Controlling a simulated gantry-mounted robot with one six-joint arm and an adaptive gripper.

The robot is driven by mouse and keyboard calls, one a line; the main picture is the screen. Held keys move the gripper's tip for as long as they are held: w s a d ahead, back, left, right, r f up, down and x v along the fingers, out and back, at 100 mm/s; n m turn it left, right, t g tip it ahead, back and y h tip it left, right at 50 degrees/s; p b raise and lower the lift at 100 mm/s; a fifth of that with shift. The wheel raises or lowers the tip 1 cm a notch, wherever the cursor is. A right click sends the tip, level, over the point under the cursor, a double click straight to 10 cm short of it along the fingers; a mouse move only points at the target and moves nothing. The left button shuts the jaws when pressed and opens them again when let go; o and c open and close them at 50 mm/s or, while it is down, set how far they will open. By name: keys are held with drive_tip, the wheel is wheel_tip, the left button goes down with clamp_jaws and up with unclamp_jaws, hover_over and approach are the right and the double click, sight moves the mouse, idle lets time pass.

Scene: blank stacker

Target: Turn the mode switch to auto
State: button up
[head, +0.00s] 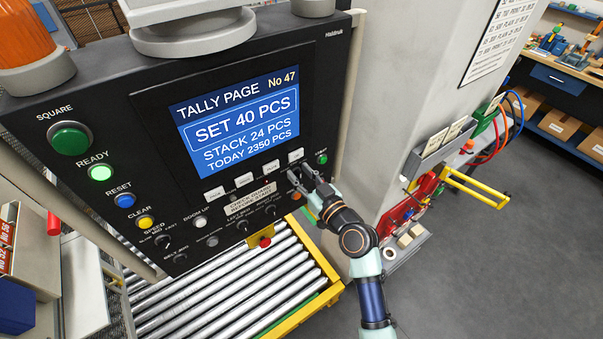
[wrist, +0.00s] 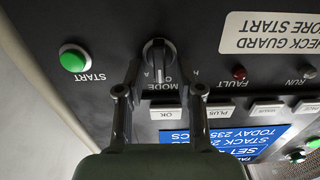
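The mode switch (wrist: 158,52) is a black rotary knob on the dark control panel, seen upside down in the wrist view. A pale mark on it points toward the MODE label (wrist: 160,89). My gripper (wrist: 160,72) is open, with one finger on each side of the knob and narrow gaps showing. Whether the fingertips touch the panel is unclear. The position lettering around the knob is partly hidden by the fingers, and I cannot read an auto mark. In the head view my gripper (head: 303,178) is at the panel's lower right and hides the switch.
A green START button (wrist: 74,59) is beside the switch. The OK key (wrist: 166,113) lies close between the fingers, and a red FAULT lamp (wrist: 239,73) is on the other side. The screen (head: 240,120) reads SET 40 PCS. A roller conveyor (head: 220,290) runs below the panel.

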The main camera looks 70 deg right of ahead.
clamp_jaws()
drive_tip(key=shift+m, duration=0.4)
drive_tip(key=m, duration=0.3)
drive_tip(key=shift+s+d+m, duration=0.15)
drive_tip(key=shift+d+m, duration=0.1)
drive_tip(key=shift+m, duration=0.15)
drive_tip(key=shift+s+d+f+m, duration=0.1)
drive_tip(key=shift+m, duration=1)
drive_tip(key=shift+s+d+f+m, duration=0.1)
drive_tip(key=shift+m, duration=1)
unclamp_jaws()
